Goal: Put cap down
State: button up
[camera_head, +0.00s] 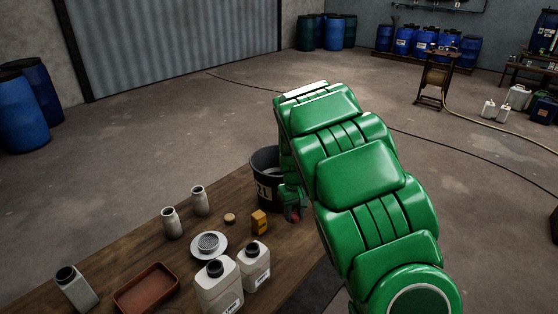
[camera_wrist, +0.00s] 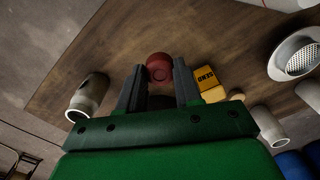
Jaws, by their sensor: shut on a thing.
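A small round red cap (camera_wrist: 160,67) sits between the fingertips of my gripper (camera_wrist: 158,76) in the wrist view. My gripper is shut on it. In the head view my gripper (camera_head: 293,208) is low over the right part of the wooden table (camera_head: 145,239), with a bit of the cap's red (camera_head: 294,214) showing. I cannot tell whether the cap touches the table. A yellow block marked SEND (camera_wrist: 207,80) stands close beside the right finger in the wrist view. It also shows left of my gripper in the head view (camera_head: 259,222).
A black bucket (camera_head: 265,178) stands close behind my gripper. Two grey bottles (camera_head: 171,223), a small round disc (camera_head: 230,218), a strainer on a white dish (camera_head: 209,245), white jugs (camera_head: 218,288) and a brown tray (camera_head: 147,289) occupy the table. Bare wood lies between them.

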jog(key=w+r+n, duration=0.6)
jog(key=w+n, duration=0.1)
jog(key=w, duration=0.3)
jog(key=w+r+n, duration=0.7)
jog(key=w, duration=0.2)
jog(key=a+f+n, duration=0.1)
jog(key=f+n, duration=0.2)
jog(key=f, duration=0.5)
jog(key=w+a+f+n, duration=0.1)
jog(key=a+f+n, duration=0.1)
jog(key=f, duration=0.6)
jog(key=w+a+f+n, duration=0.1)
jog(key=f+n, duration=0.3)
jog(key=f, duration=0.4)
jog(key=shift+w+a+f, duration=0.15)
jog(key=shift+w+f, duration=0.1)
jog(key=shift+f, duration=0.1)
jog(key=o, duration=1)
